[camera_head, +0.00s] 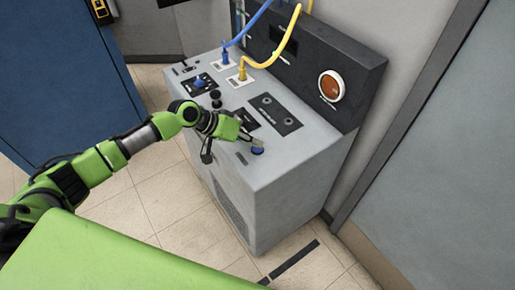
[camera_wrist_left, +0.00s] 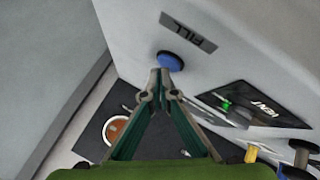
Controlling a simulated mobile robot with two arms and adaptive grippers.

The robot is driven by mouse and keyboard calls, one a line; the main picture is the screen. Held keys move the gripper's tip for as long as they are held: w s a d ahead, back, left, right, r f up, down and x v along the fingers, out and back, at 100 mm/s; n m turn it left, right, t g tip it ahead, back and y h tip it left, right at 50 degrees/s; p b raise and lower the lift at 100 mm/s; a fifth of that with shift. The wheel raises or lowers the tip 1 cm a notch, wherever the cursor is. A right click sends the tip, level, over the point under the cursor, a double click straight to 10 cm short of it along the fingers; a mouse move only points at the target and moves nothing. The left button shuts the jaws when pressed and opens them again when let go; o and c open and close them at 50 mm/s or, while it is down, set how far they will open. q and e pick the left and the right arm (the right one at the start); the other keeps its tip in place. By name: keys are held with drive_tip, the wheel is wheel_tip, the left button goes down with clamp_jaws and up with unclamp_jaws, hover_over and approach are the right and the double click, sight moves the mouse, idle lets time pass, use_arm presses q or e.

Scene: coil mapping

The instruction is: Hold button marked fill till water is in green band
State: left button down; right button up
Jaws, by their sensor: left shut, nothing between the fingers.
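The blue round button (camera_wrist_left: 170,61) sits on the grey console top, beside a dark label reading FILL (camera_wrist_left: 188,32). The button also shows in the head view (camera_head: 257,151) near the console's front right corner. My left gripper (camera_wrist_left: 160,76) is shut and empty, its fingertips right at the button's edge in the wrist view. In the head view the fingertips are just above the button; I cannot tell whether they touch it. I see no water or green band clearly in either view. My right gripper is not in view.
The grey console (camera_head: 278,195) has a dark back panel with a round orange dial (camera_head: 331,86). A blue hose (camera_head: 243,26) and a yellow hose (camera_head: 277,52) plug into its top. A VENT plate (camera_wrist_left: 262,108) and black knobs stand nearby. Tiled floor lies in front.

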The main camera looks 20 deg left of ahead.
sight(255, 149)
use_arm(q)
drive_tip(key=shift+f+b, duration=0.3)
drive_tip(key=shift+f, duration=0.15)
idle(1.4)
idle(0.8)
drive_tip(key=shift+r+p, duration=0.75)
drive_tip(key=shift+r, duration=0.15)
drive_tip(key=shift+r, duration=0.1)
wheel_tip(255, 149, up, 5)
drive_tip(key=p, duration=0.4)
drive_tip(key=shift+p, duration=0.3)
drive_tip(key=shift+d, duration=0.1)
